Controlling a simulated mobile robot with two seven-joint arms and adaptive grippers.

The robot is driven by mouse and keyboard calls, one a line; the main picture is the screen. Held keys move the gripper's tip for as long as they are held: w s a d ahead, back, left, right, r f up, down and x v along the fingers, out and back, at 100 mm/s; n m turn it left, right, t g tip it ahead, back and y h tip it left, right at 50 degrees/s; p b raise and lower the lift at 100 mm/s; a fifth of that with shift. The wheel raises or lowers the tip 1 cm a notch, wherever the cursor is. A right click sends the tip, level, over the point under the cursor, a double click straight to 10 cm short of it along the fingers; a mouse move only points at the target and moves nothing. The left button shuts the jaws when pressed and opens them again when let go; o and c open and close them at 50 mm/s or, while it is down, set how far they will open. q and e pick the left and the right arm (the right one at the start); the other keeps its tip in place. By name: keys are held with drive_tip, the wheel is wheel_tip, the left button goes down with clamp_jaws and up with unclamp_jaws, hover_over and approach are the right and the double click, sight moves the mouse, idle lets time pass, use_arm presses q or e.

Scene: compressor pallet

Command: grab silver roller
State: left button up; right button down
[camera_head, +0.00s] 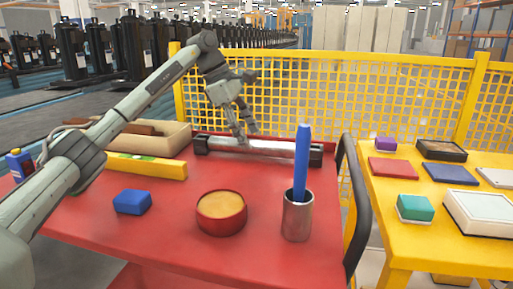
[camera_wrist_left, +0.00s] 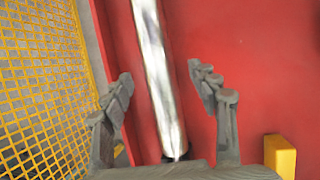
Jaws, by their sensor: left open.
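The silver roller (camera_head: 275,149) lies across the back of the red cart top, with dark ends. My left gripper (camera_head: 246,133) points down over its left-middle part, close to it in the head view. In the left wrist view the roller (camera_wrist_left: 157,75) runs lengthwise between the two spread fingers of my left gripper (camera_wrist_left: 164,82), with a gap on each side. The gripper is open and holds nothing. Whether the fingertips reach down beside the roller I cannot tell. My right gripper is not in view.
Left of the roller are a beige bin (camera_head: 172,139) and a yellow bar (camera_head: 146,166). A blue block (camera_head: 132,202), a round container (camera_head: 221,213) and a metal cup (camera_head: 297,217) with a blue stick stand nearer. A yellow mesh fence (camera_head: 380,95) stands behind.

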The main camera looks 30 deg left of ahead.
sight(252, 140)
use_arm(q)
drive_tip(key=x, duration=0.3)
drive_tip(key=shift+w+f, duration=0.1)
drive_tip(key=shift+f, duration=0.05)
clamp_jaws()
